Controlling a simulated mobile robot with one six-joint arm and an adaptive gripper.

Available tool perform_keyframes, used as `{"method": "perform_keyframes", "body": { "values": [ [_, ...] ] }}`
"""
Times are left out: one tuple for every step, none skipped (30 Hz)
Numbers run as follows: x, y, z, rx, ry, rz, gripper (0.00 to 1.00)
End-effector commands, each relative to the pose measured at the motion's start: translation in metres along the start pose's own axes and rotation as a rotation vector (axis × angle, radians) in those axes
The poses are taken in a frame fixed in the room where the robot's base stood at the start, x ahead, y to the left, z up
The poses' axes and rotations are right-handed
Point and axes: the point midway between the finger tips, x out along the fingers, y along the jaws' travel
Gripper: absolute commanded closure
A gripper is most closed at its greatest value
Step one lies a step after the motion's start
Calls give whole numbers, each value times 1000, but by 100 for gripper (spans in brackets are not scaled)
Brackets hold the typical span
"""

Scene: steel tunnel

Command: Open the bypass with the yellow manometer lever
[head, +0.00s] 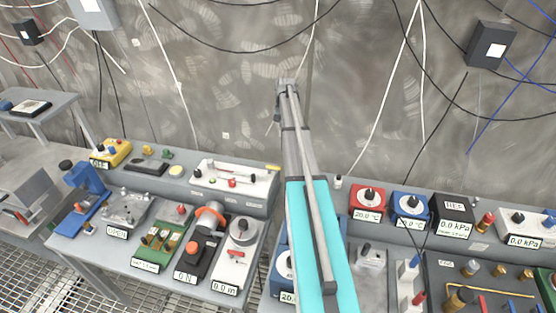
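No lever that I can surely call the yellow manometer lever shows. A black box with a 0.0 kPa display (456,229) stands on the right bench. In front of it, at the lower right, is a dark panel (436,265) with brass fittings and a yellow line (490,291); its lower part is cut off by the frame. My arm, with a turquoise cover, rises up the middle of the head view and hides part of the benches. Its far end, my gripper (287,84), is small and points at the wall, away from the panel. Its fingers cannot be made out.
The left bench holds several devices, including a yellow box marked OFF (111,153) and an orange-handled device (209,218). Red (368,203) and blue (410,207) boxes stand on the right bench. Loose cables hang along the wall. The space above the benches is mostly free.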

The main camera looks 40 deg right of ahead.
Motion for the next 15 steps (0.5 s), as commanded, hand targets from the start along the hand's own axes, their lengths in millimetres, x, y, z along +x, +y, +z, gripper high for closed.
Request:
{"method": "perform_keyframes", "body": {
  "values": [
    [0, 0, 0, 0, 0, 0, 100],
    [0, 0, 0, -1, 0, 0, 100],
    [0, -1, 0, -1, 0, 0, 100],
    [0, -1, 0, -1, 0, 0, 100],
    [0, -1, 1, -2, 0, 1, 100],
    [0, -1, 1, -2, 0, 1, 100],
    [0, -1, 1, -2, 0, 1, 100],
    [1, -1, 1, -2, 0, 1, 100],
    [1, -1, 1, -3, 0, 1, 100],
    [1, -2, 1, -3, 0, 1, 100],
    [2, -2, 1, -3, 0, 1, 100],
    [2, -2, 1, -3, 0, 1, 100],
    [3, -2, 1, -3, 0, 1, 100],
    [4, -2, 1, -3, 0, 1, 100],
    [5, -2, 1, -4, 0, 1, 100]
  ]
}}
